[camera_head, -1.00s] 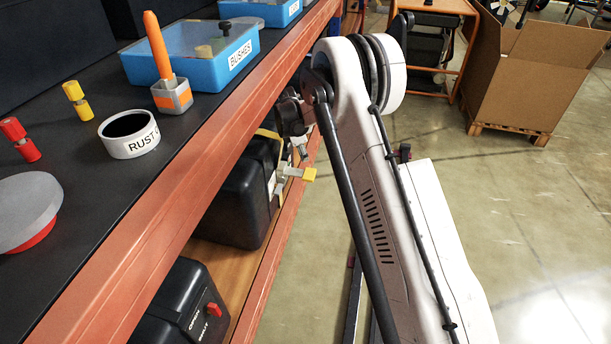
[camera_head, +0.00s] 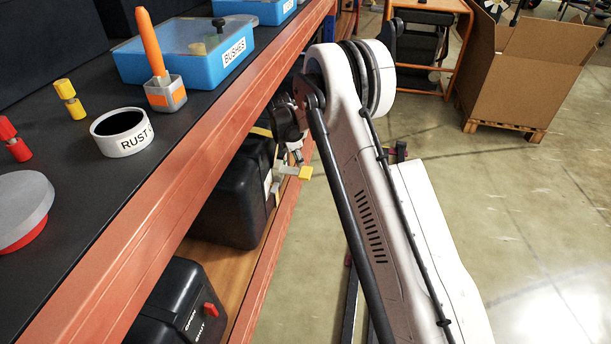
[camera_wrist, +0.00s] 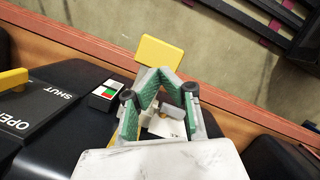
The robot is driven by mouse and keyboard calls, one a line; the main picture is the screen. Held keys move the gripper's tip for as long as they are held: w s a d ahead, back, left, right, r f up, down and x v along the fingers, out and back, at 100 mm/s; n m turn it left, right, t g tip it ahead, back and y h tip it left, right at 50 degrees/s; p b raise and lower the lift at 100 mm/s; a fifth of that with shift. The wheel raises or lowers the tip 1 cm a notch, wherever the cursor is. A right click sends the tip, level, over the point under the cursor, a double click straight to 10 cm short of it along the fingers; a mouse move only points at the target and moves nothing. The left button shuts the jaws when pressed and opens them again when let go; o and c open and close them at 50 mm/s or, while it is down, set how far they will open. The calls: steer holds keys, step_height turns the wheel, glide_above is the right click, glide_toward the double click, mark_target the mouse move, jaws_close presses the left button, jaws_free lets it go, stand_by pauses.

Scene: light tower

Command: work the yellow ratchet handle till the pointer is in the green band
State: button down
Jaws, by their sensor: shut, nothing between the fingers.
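The yellow ratchet handle (camera_head: 305,173) sticks out from the black box (camera_head: 232,205) on the lower shelf. In the wrist view the yellow handle end (camera_wrist: 161,52) lies just past my fingertips; I cannot tell if they touch. My gripper (camera_wrist: 163,74) has green-padded fingers, shut at the tips with nothing between them. A small gauge (camera_wrist: 107,92) with white, red and green patches is left of my fingers; its pointer is too small to read.
An OPEN/SHUT plate (camera_wrist: 45,108) with a yellow lever (camera_wrist: 12,80) is at the wrist view's left. A second black box with a red lever (camera_head: 211,310) stands nearer on the shelf. The orange shelf beam (camera_head: 205,150) runs above. Floor (camera_head: 520,220) is clear at right.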

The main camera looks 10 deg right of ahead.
mark_target(301, 173)
steer(key=shift+b+x, duration=0.6)
steer(key=shift+x, duration=1.5)
steer(key=shift+d, duration=0.25)
steer(key=shift+a+b+x, duration=0.25)
steer(key=shift+b+x, duration=0.5)
steer(key=shift+x, duration=0.3)
steer(key=shift+a+b+x, duration=0.25)
steer(key=shift+b+x, duration=0.5)
steer(key=shift+x, duration=0.35)
steer(key=shift+a, duration=0.15)
steer(key=shift+s+a+r, duration=0.1)
steer(key=shift+a+r, duration=0.15)
steer(key=shift+a, duration=0.5)
steer(key=shift+s+a+r, duration=0.1)
steer(key=shift+a+r, duration=0.1)
steer(key=shift+a, duration=0.55)
steer(key=v, duration=0.7)
steer(key=shift+r, duration=0.35)
